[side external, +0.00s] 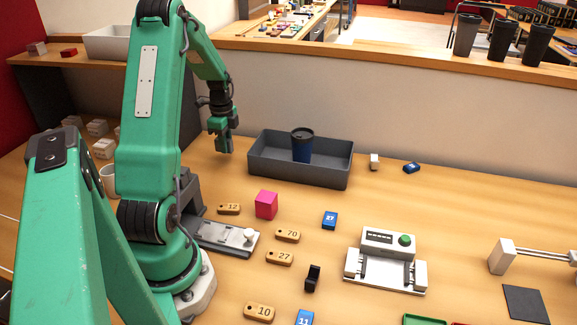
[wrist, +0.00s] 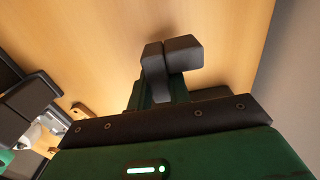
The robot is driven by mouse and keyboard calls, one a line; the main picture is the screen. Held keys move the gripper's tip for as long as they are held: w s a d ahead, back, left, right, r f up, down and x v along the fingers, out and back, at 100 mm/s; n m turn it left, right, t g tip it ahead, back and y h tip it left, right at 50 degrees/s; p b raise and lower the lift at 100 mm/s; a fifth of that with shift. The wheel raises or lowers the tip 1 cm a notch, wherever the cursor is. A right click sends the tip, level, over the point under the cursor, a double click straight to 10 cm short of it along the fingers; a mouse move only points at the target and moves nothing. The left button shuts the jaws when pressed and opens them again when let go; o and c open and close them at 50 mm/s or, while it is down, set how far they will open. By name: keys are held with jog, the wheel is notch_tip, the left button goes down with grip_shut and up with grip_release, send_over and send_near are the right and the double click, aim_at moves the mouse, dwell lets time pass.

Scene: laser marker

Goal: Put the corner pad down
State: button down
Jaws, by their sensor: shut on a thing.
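My gripper (side external: 222,146) hangs above the table, to the left of the grey bin, with its fingers pointing down. In the wrist view it is shut on a dark grey, L-shaped piece, the corner pad (wrist: 182,54), which sits at the fingertips against the wooden table behind it. In the side view the pad is too small and hidden by the fingers to make out. The gripper appears raised clear of the table.
A pink cube (side external: 266,205), several numbered wooden tags, a small black bracket (side external: 313,278) and a white fixture (side external: 388,262) lie in front. A dark square mat (side external: 525,304) lies at right. Bare table surrounds them.

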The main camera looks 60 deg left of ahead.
jog(key=shift+f, duration=2)
jog(key=shift+f, duration=0.15)
jog(key=c, duration=1.3)
grip_release()
notch_tip(320, 180, up, 12)
jog(key=shift+r, duration=0.2)
jog(key=shift+d, duration=0.1)
